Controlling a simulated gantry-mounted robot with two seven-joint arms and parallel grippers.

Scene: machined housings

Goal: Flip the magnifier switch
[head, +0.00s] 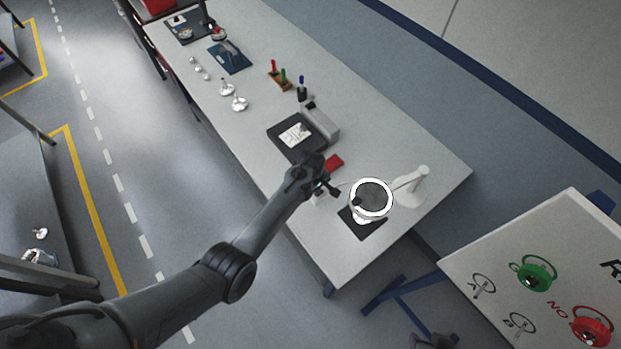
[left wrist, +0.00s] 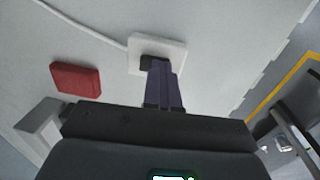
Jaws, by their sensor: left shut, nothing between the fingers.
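The magnifier (head: 354,186) is a white ring lamp on a white arm and base near the table's right end. Its switch (left wrist: 176,46) is a white box with a dark rocker in the left wrist view, with a white cord running from it to the upper left. In the head view the white box (head: 319,198) shows partly below my gripper. My left gripper (left wrist: 157,64) is shut and empty, its fingertips at the dark rocker and partly covering it. I cannot tell whether they touch it. In the head view the left gripper (head: 328,188) is beside the magnifier. My right gripper is not in view.
A red block (head: 334,162) lies close to the gripper and also shows in the left wrist view (left wrist: 76,79). A dark mat (head: 374,227) lies under the lens. A grey device (head: 320,122) and a black tray (head: 281,131) stand farther back. A sign board (head: 480,255) stands at the lower right.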

